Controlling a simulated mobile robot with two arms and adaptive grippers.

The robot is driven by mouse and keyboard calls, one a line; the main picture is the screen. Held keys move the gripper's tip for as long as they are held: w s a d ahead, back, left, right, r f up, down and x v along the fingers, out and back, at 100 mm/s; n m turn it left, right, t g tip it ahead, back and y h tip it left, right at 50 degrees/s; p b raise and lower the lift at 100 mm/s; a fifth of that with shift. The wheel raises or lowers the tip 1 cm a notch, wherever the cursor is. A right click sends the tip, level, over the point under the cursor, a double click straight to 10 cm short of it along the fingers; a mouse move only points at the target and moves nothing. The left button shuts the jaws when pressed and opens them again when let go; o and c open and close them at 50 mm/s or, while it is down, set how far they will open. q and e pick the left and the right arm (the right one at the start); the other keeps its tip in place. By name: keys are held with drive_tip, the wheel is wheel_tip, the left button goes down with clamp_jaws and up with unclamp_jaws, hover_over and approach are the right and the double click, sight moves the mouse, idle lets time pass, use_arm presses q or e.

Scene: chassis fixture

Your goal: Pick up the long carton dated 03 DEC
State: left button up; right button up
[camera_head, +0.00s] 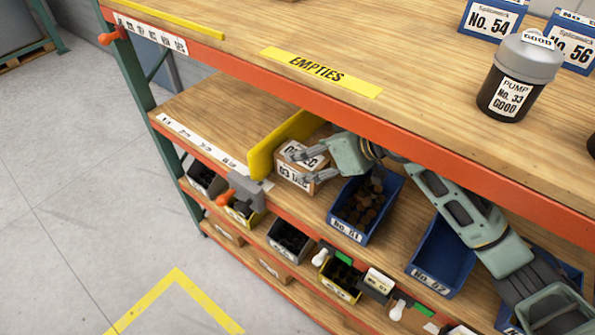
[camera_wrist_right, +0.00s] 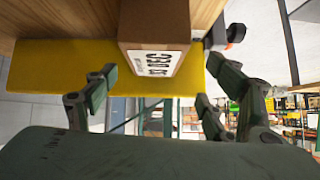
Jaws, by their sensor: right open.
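The carton (camera_head: 290,172) stands on the middle shelf, under the upper deck. Its white label reads 03 DEC, and part of it is hidden behind my fingers. My right gripper (camera_head: 307,165) reaches in from the right, with open fingers at the carton's near end. In the right wrist view the brown carton (camera_wrist_right: 155,20) shows its labelled end at the top middle. There the open fingers of my right gripper (camera_wrist_right: 160,88) stand on either side below that end, with nothing between them. My left gripper is not in view.
A yellow divider (camera_head: 284,142) stands left of the carton. A blue bin of dark parts (camera_head: 349,225) is close on its right, with another blue bin (camera_head: 440,262) beyond. The upper deck's orange edge (camera_head: 400,146) overhangs my arm. A pump jar (camera_head: 520,75) stands above.

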sight(303, 164)
drive_tip(key=shift+s+d+f+n+h, duration=0.3)
drive_tip(key=shift+d+f+h, duration=0.1)
drive_tip(key=shift+d+f, duration=0.2)
drive_tip(key=shift+f+g, duration=0.2)
drive_tip(key=shift+g, duration=0.1)
drive_tip(key=p+x, duration=0.1)
drive_tip(key=x, duration=0.5)
drive_tip(key=shift+w+f+p, duration=0.25)
drive_tip(key=shift+w+p, duration=0.1)
drive_tip(key=shift+w, duration=0.05)
drive_tip(key=shift+w+a+f, duration=0.15)
drive_tip(key=shift+a+f, duration=0.1)
drive_tip(key=c, duration=1.7)
drive_tip(key=shift+r, duration=0.1)
drive_tip(key=shift+c, duration=0.2)
